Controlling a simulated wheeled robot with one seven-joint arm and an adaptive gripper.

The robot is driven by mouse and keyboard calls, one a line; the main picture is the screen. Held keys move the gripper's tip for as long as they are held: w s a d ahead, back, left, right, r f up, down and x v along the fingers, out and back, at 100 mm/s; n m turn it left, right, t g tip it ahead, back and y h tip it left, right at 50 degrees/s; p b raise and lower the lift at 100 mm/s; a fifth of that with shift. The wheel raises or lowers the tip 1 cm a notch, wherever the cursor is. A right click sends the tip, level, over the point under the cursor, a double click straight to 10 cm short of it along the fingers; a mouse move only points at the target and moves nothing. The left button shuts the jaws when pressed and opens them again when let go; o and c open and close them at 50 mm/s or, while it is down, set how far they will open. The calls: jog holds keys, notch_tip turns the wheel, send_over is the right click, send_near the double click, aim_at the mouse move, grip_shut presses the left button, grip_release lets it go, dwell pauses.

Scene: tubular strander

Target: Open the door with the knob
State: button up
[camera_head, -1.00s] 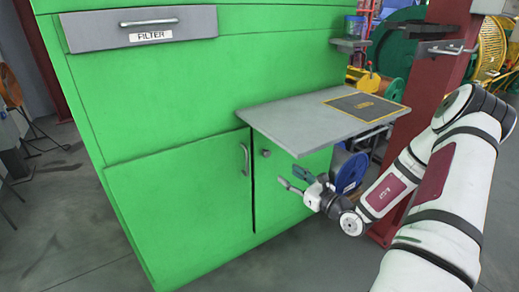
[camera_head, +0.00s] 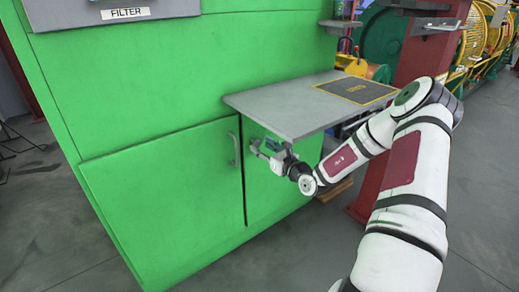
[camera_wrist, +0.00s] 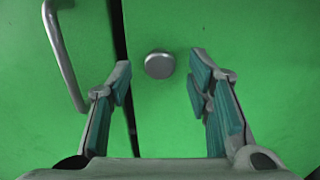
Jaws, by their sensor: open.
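The door with the knob (camera_head: 285,190) is the narrow green panel under the grey shelf, right of a dark vertical gap. In the wrist view its round grey knob (camera_wrist: 159,65) stands out from the green face, between and slightly beyond my two fingertips. My gripper (camera_head: 262,147) is in front of this door, just under the shelf; in the wrist view my gripper (camera_wrist: 160,75) is open, with teal pads on either side of the knob and gaps on both sides. In the head view my gripper hides the knob. The door looks closed.
A wider green door (camera_head: 165,195) with a bar handle (camera_head: 233,150) is to the left; the handle (camera_wrist: 65,58) lies left of my left finger. The grey shelf (camera_head: 290,100) overhangs just above my gripper. A red post (camera_head: 425,50) stands to the right.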

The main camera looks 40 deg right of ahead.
jog(key=shift+w, duration=1.15)
grip_shut()
jog(key=shift+s, duration=0.15)
